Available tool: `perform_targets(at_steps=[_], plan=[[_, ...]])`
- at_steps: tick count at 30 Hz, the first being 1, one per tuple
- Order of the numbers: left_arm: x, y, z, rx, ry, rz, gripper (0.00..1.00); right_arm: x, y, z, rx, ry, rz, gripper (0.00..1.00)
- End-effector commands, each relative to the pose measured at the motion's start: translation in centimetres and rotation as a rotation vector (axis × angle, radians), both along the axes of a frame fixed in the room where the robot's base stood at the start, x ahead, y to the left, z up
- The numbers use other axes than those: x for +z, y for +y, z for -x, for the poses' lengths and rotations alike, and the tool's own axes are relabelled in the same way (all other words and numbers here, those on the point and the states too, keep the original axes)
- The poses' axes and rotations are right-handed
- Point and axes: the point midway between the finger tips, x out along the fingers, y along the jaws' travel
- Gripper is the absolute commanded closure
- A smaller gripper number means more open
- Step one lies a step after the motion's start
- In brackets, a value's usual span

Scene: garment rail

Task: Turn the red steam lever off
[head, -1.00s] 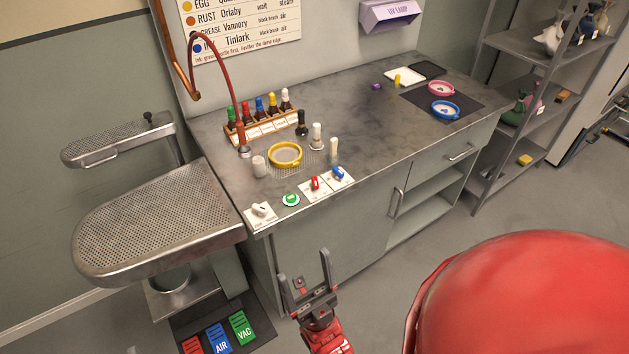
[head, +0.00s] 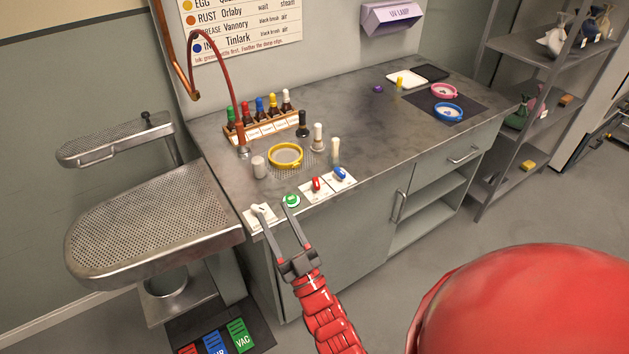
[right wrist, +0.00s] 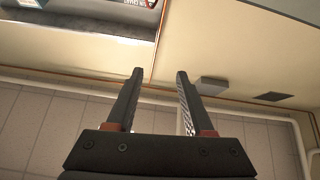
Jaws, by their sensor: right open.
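The red lever (head: 316,184) stands on a small white plate at the front edge of the grey worktop, between a green round button (head: 291,200) and a blue lever (head: 340,174). My right gripper (head: 276,215) is open and empty. In the head view its fingertips overlap the front edge, left of the red lever, near the green button and a white lever (head: 259,211). I cannot tell whether they touch anything. In the right wrist view my right gripper (right wrist: 160,74) shows two parted fingers with nothing between them. The red lever is not recognizable there. My left gripper is not in view.
A yellow ring (head: 285,155), stoppered bottles in a rack (head: 262,130) and small upright brushes stand behind the levers. A perforated metal board (head: 150,225) juts out at the left. The worktop's middle (head: 350,120) is clear.

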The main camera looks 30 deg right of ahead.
Motion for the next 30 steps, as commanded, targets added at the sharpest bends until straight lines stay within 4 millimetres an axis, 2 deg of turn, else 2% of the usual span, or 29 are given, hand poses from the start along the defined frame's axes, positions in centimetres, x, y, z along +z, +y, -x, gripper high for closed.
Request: perform_targets(at_steps=[1, 5, 9, 12, 16, 20, 30], plan=[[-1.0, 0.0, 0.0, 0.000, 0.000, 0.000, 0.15, -1.5, -1.3, -0.9, -0.040, 0.081, -0.009, 0.47], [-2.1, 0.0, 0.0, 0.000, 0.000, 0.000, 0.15, -4.8, -5.4, -2.4, -0.164, 0.303, -0.060, 0.47], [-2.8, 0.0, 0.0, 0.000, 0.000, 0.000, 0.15, -7.8, -9.5, -2.1, -0.288, 0.478, -0.132, 0.47], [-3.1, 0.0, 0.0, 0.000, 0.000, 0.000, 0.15, -9.1, -11.4, -1.4, -0.348, 0.553, -0.174, 0.47], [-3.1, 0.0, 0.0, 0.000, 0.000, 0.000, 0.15, -9.7, -12.6, -1.1, -0.383, 0.594, -0.200, 0.47], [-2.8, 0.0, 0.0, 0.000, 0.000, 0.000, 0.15, -9.8, -13.0, -1.9, -0.387, 0.602, -0.203, 0.47], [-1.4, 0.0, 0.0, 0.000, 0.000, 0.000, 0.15, -9.6, -15.5, -8.2, -0.387, 0.599, -0.201, 0.47]])
